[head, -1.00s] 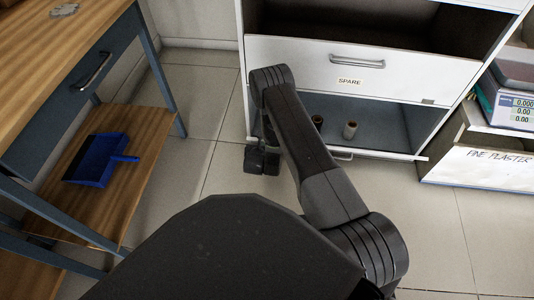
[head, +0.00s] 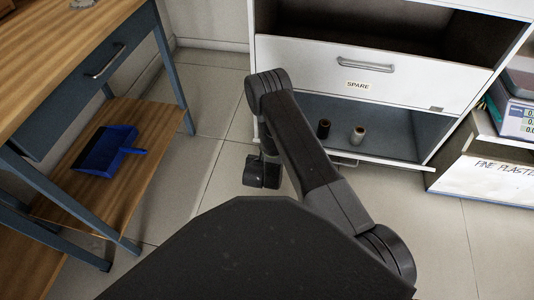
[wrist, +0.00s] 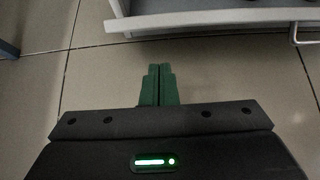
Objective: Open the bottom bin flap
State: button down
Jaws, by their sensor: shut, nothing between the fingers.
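The white cabinet's bottom bin (head: 385,122) stands open at the front, and its grey interior shows in the head view. A white flap edge with a metal handle (head: 346,162) lies low along its front; my arm hides its left part. In the wrist view the white flap edge (wrist: 215,17) crosses the top, with the handle (wrist: 296,36) at the right. My gripper (head: 262,183) is low over the floor, left of the bin and apart from the handle. Its green fingers (wrist: 158,70) are together and empty, below the flap edge in the wrist view.
Above is a closed flap labelled SPARE (head: 385,72). A dark cylinder (head: 324,129) and a pale one (head: 358,134) stand inside the bin. A workbench (head: 60,60) with a blue dustpan (head: 105,150) is left; a plaster box (head: 490,178) is right. Tiled floor lies between.

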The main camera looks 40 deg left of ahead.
jog(key=p+v, duration=0.1)
jog(key=v, duration=0.4)
jog(key=shift+r, duration=0.2)
